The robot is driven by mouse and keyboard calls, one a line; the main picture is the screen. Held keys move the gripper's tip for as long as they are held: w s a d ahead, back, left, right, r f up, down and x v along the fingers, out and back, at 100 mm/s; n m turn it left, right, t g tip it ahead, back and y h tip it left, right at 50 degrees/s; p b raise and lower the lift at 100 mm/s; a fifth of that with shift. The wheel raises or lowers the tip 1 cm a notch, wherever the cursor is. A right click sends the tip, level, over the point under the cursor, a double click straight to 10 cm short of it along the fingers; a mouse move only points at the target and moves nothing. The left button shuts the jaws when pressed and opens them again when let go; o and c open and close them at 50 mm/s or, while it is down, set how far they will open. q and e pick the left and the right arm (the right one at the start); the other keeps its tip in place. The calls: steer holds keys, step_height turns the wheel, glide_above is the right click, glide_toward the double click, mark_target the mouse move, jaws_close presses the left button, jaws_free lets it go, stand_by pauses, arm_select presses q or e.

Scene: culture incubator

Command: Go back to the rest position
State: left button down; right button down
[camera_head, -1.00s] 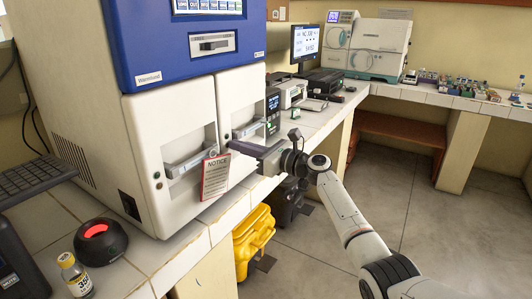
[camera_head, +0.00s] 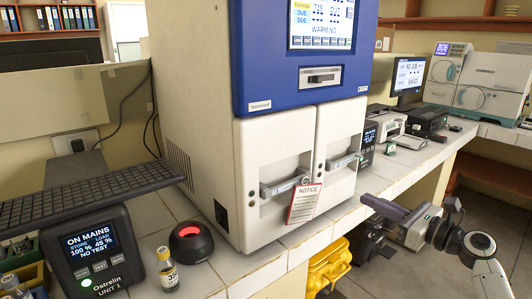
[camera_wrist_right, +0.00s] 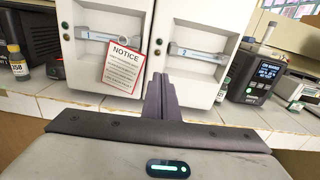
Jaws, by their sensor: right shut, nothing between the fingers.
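My right gripper (camera_head: 370,200) is at the lower right of the head view, with its dark purple fingers pointing left toward the incubator. The fingers are shut together with nothing between them. They also show in the right wrist view (camera_wrist_right: 160,94), in front of the incubator doors and apart from them. The incubator (camera_head: 200,95) is white with a blue upper panel (camera_head: 262,60). Its left door (camera_head: 277,150) and right door (camera_head: 341,125) look shut. A red-edged notice (camera_head: 303,204) hangs at the left door's handle. My left gripper is not in view.
A yellow bin (camera_head: 327,268) stands below the bench. Floor is open at the lower right.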

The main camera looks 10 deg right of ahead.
steer(key=s+a+f+n+g+h, duration=0.25)
steer(key=s+f+n, duration=0.25)
steer(key=f, duration=0.5)
steer(key=s+a+f+n+g+h, duration=0.1)
steer(key=s+a+f+n, duration=0.4)
steer(key=f, duration=0.5)
steer(key=s+a+f+n+g+h, duration=0.1)
steer(key=s+a+f+n+g, duration=0.1)
steer(key=s+f+n, duration=0.6)
steer(key=s+a+f+n, duration=0.2)
steer(key=s+a+n, duration=0.1)
steer(key=s, duration=0.3)
steer(key=s+a+f+n+g+h, duration=0.1)
steer(key=s+a+f+n, duration=0.2)
steer(key=s+n, duration=0.3)
steer(key=s+a+f+n+h, duration=0.1)
steer(key=s+a+f+n, duration=0.1)
steer(key=s, duration=0.4)
steer(key=a+n, duration=0.1)
steer(key=n, duration=0.1)
steer(key=shift+s+a+f+n, duration=0.15)
steer(key=shift+s+f+n, duration=0.15)
steer(key=shift+f, duration=0.1)
